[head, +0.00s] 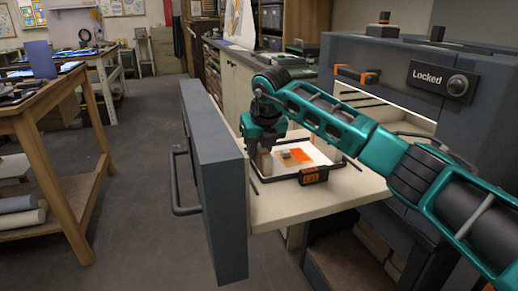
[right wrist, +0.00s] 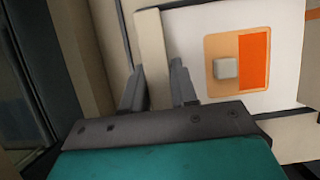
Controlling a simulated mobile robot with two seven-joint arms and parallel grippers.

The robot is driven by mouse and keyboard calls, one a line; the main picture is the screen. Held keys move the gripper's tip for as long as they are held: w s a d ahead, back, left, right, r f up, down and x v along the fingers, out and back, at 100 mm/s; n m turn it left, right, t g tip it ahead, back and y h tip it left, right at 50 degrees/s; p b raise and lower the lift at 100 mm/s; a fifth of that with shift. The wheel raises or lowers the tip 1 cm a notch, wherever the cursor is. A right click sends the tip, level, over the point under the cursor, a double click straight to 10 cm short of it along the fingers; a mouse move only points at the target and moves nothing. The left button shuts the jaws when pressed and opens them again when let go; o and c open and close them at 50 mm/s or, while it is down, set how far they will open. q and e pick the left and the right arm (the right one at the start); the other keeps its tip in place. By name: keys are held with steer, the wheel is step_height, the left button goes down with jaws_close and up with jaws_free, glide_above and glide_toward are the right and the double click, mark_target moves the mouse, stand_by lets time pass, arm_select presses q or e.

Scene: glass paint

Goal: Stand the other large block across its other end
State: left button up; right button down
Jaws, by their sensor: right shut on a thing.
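My right gripper (head: 263,147) reaches down at the left side of a white plate (head: 320,153). In the right wrist view its two fingers (right wrist: 158,92) are shut on a long beige block (right wrist: 151,42), beside the plate's left edge. I cannot tell whether the block touches the surface. A flat glass piece, peach and bright orange (right wrist: 254,62), lies on the plate. A small pale grey block (right wrist: 225,68) sits on its peach part. In the head view the orange part (head: 302,155) shows right of the gripper. My left gripper is not in view.
The plate is on a cream pull-out shelf (head: 275,212) with an upright grey door (head: 215,170) at its left. A black and orange clamp-like part (head: 314,175) is at the plate's front. A grey cabinet marked "Locked" (head: 433,77) stands right. A wooden table (head: 75,165) stands left.

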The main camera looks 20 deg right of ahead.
steer(key=c, duration=0.8)
jaws_free()
steer(key=shift+s+f, duration=0.1)
steer(key=shift+f, duration=0.45)
step_height(320, 180, up, 3)
steer(key=shift+a+f+p, duration=0.1)
steer(key=shift+f+p, duration=0.05)
steer(key=shift+p, duration=0.95)
steer(key=shift+r+p, duration=1.55)
steer(key=shift+r, duration=0.75)
